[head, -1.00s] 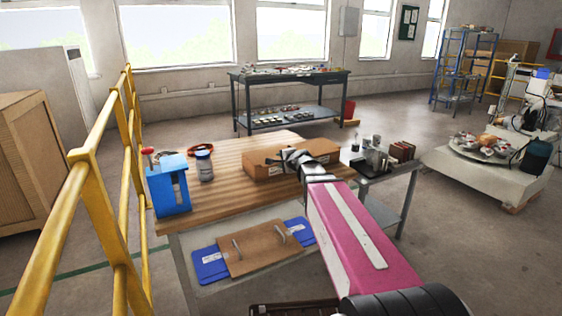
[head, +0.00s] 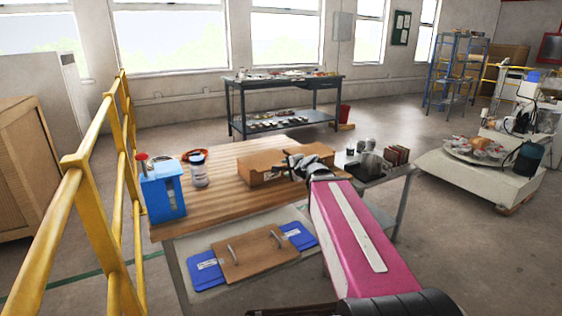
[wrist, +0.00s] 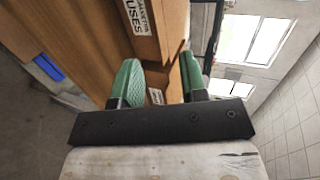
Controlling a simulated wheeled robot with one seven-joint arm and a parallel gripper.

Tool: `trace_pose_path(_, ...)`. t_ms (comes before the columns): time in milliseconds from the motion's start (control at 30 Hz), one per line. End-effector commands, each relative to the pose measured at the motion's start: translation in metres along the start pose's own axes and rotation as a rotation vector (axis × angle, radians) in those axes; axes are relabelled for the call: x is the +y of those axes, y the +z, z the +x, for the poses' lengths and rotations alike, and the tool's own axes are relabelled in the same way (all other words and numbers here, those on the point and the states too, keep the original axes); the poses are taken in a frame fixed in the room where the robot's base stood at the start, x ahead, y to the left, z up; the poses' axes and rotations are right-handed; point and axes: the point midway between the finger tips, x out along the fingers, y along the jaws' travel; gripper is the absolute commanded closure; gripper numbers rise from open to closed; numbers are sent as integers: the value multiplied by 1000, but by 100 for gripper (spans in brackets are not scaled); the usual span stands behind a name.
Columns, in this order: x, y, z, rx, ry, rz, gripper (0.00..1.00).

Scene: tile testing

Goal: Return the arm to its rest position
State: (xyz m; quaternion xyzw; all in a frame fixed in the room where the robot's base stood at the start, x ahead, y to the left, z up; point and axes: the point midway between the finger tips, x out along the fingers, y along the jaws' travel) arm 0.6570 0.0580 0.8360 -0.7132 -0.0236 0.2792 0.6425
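My arm, with its magenta cover (head: 345,225), reaches forward over the right end of the wooden workbench (head: 215,205). My gripper (head: 291,163) is at the front of the long cardboard box (head: 262,166), partly covering it in the head view. In the wrist view, the two green-padded fingers of my gripper (wrist: 160,72) stand apart, with brown surfaces visible in the gap. The box shows there too, with a "FUSES" label (wrist: 137,17). I see nothing clamped between the fingers. I cannot tell whether the fingers touch the box.
A blue device (head: 163,193) and a white jar (head: 199,170) stand at the bench's left. A yellow railing (head: 90,215) runs along the left. A small side table (head: 385,175) holds cups and brown blocks at the right. Open floor lies further right.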

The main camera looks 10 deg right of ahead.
Motion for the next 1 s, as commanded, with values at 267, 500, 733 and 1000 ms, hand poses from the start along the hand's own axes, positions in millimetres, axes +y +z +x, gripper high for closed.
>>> trace_pose_path(267, 122, 24, 2, -174, 365, -397, 60)
trace_pose_path(500, 251, 34, -38, -464, 790, -788, 60)
trace_pose_path(733, 307, 30, -73, -654, 1016, -957, 60)
trace_pose_path(1000, 312, 30, -78, -677, 1043, -976, 60)
